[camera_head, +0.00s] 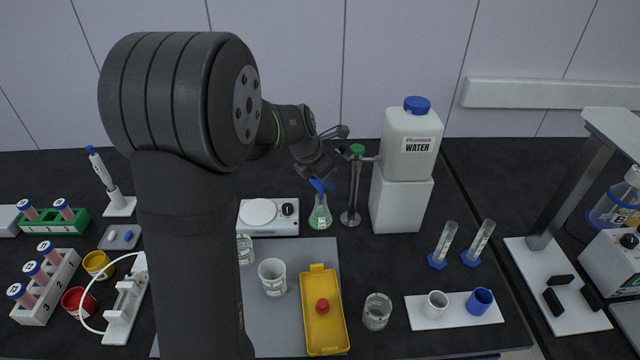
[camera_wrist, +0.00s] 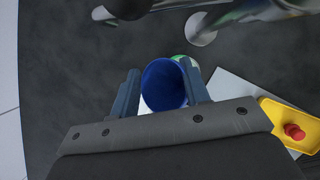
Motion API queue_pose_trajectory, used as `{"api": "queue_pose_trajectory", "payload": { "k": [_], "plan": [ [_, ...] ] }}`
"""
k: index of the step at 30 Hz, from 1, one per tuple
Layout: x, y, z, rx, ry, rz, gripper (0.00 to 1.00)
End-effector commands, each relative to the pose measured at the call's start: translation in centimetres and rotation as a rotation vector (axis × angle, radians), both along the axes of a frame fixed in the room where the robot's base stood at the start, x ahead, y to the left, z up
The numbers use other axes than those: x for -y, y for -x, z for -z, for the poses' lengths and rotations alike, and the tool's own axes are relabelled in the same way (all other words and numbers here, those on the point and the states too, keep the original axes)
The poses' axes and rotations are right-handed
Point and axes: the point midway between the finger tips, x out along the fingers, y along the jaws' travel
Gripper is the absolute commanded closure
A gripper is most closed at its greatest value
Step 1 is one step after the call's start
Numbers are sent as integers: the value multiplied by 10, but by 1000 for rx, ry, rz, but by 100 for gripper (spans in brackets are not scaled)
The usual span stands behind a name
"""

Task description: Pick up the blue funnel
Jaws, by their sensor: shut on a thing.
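The blue funnel (camera_head: 318,186) is at the mouth of a conical flask (camera_head: 320,216) holding green liquid. I cannot tell whether its stem is still inside the neck. My gripper (camera_head: 324,178) reaches down from behind and above, and is shut on the funnel. In the wrist view, the funnel's round blue mouth (camera_wrist: 163,86) sits between the two fingers of my gripper (camera_wrist: 160,92), one on each side. The flask is mostly hidden behind the funnel there.
A metal stand (camera_head: 353,190) with a green knob stands just right of the flask. A white water container (camera_head: 411,147) on a white block is further right. A white hotplate (camera_head: 268,217) is left, and a yellow tray (camera_head: 318,335) with a red knob is in front.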

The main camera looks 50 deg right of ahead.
Motion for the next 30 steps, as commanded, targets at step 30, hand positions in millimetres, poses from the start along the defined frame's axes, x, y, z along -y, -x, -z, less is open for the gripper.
{"api": "queue_pose_trajectory", "payload": {
  "k": [30],
  "plan": [
    [-4,4,-95,29,31,97,83]
  ]
}}
